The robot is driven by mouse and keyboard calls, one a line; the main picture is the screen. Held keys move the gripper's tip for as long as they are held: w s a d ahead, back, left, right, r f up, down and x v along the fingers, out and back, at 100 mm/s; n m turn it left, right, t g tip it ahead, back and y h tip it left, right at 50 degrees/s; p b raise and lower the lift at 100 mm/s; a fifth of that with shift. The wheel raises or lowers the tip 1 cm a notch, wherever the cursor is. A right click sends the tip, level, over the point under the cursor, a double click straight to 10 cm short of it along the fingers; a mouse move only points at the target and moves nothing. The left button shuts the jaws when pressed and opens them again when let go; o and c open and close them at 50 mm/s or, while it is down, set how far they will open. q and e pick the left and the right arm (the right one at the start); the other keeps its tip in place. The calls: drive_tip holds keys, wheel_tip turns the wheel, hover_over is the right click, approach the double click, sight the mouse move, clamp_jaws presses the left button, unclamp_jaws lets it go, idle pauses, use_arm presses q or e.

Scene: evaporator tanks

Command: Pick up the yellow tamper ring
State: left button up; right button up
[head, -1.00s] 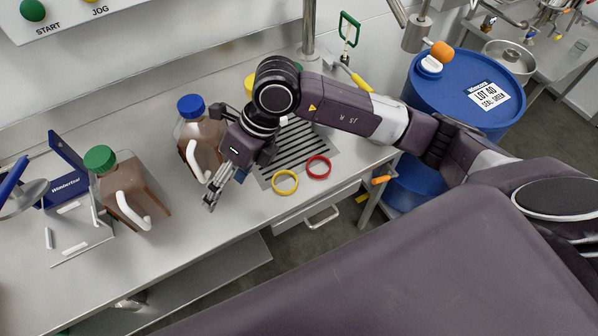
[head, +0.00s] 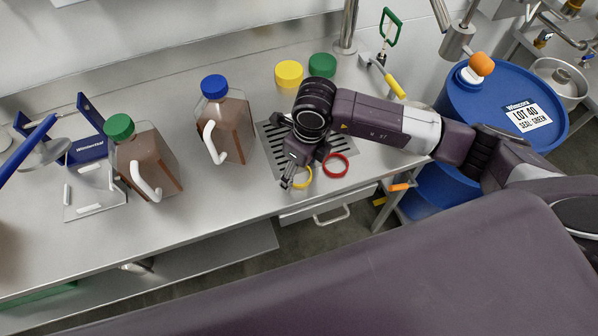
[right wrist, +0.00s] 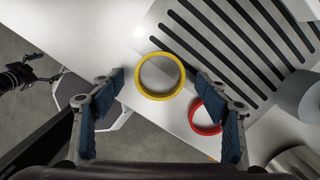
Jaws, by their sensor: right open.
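The yellow tamper ring (head: 309,178) lies flat near the front edge of the steel counter, partly hidden by my right gripper (head: 291,180) in the head view. In the right wrist view, the whole yellow ring (right wrist: 160,97) shows between the two blue-padded fingers, slightly beyond the tips. My right gripper is open and empty, over the ring. A red ring (head: 346,172) lies just right of the yellow one; the right finger partly covers it in the wrist view (right wrist: 195,122). A small dark gripper-like shape (right wrist: 22,76), apparently my left gripper, shows at the wrist view's left edge.
A slotted drain plate (head: 272,138) lies behind the rings. A blue-capped jug (head: 235,125) and a green-capped jug (head: 165,165) stand to the left. Yellow (head: 289,74) and green (head: 322,65) caps sit at the back. A blue drum (head: 470,105) stands right.

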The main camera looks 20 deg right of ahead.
drive_tip(key=shift+c, duration=0.7)
drive_tip(key=c, duration=0.7)
drive_tip(key=shift+o, duration=0.2)
